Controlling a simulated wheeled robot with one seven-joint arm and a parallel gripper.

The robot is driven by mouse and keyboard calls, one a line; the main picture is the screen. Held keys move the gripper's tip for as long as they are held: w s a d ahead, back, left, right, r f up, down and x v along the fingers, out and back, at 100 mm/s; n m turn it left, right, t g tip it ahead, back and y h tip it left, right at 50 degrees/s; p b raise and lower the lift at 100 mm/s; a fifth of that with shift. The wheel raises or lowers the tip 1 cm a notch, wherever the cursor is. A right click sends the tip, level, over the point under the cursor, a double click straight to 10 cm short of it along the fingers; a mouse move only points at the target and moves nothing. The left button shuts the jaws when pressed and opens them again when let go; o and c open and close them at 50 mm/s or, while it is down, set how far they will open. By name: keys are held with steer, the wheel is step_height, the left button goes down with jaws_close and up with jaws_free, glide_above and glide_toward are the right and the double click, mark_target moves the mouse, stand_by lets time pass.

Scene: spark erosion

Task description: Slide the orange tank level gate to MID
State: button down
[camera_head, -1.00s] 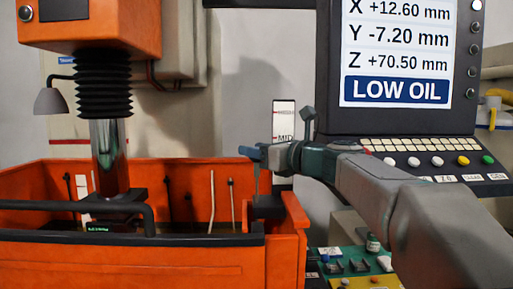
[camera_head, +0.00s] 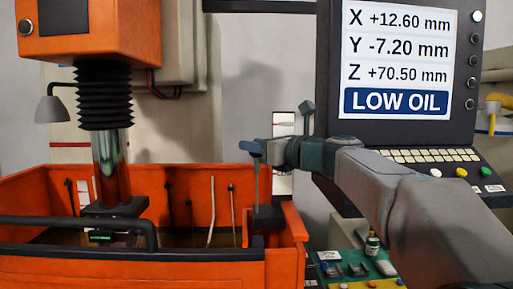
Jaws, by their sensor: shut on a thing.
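The orange tank (camera_head: 190,252) fills the lower left of the head view. I take this to be the level gate. My gripper (camera_head: 261,151) is shut on its top, above the tank rim. The fingers hide part of the grip. The white level scale (camera_head: 283,122) stands behind my gripper, which covers its middle. The MID mark cannot be read now.
A monitor (camera_head: 396,60) reading LOW OIL stands at the upper right, with a key panel (camera_head: 430,160) below it. A green tray (camera_head: 345,262) with small items lies right of the tank. The machine's column (camera_head: 110,165) descends into the tank at left.

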step_height(320, 180, up, 2)
steer(key=shift+r+p, duration=0.15)
steer(key=shift+p, duration=0.35)
steer(key=c, duration=1.3)
jaws_free()
steer(key=b+v, duration=0.3)
steer(key=v, duration=1.1)
